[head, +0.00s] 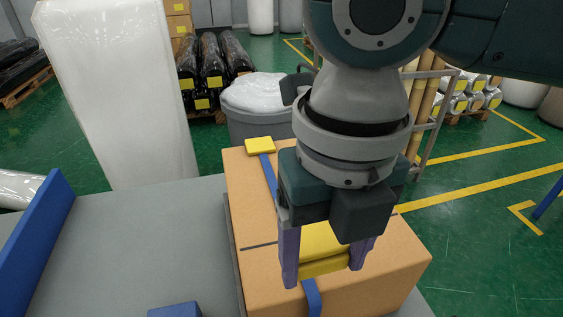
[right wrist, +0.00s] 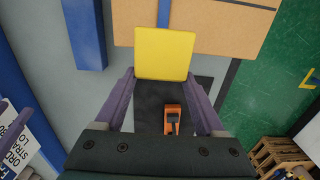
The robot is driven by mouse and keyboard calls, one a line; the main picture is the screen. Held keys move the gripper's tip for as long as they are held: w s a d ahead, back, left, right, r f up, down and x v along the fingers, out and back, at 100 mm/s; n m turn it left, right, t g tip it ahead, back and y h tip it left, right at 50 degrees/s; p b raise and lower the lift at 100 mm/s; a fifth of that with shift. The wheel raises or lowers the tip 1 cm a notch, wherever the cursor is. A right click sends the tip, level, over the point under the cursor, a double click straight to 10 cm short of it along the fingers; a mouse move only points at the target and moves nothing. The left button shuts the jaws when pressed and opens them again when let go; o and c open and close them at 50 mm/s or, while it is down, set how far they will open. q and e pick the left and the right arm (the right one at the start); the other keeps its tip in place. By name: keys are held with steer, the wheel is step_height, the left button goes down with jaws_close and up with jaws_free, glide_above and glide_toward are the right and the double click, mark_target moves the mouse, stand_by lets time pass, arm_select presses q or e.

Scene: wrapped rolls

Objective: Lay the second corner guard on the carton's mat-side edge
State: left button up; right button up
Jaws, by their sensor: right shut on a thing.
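The carton (head: 375,284) is a tan box on a grey table, with a blue strap (head: 268,172) running over its top. One yellow corner guard (head: 260,146) sits on the strap at the carton's far edge. My right gripper (head: 323,275) points down over the near edge, shut on the second yellow corner guard (head: 325,238). In the right wrist view this guard (right wrist: 162,53) lies between the fingertips, overlapping the carton edge in line with the strap. I cannot tell whether it touches the carton. A dark mat (right wrist: 147,115) lies below that edge.
An orange tool (right wrist: 172,118) lies on the dark mat. A blue rail (head: 38,235) runs along the table's left, and a blue block (head: 174,310) stands at its front. A tall white wrapped roll (head: 115,90) and a grey bin (head: 255,108) stand behind.

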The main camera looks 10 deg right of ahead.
mark_target(317, 299)
steer(key=shift+f+b, duration=0.65)
steer(key=shift+f, duration=0.1)
step_height(317, 299, down, 4)
steer(key=b, duration=0.4)
steer(key=shift+f+b, duration=0.55)
steer(key=shift+f, duration=0.6)
steer(key=shift+f, duration=0.45)
steer(key=o, duration=1.3)
steer(key=shift+r, duration=0.15)
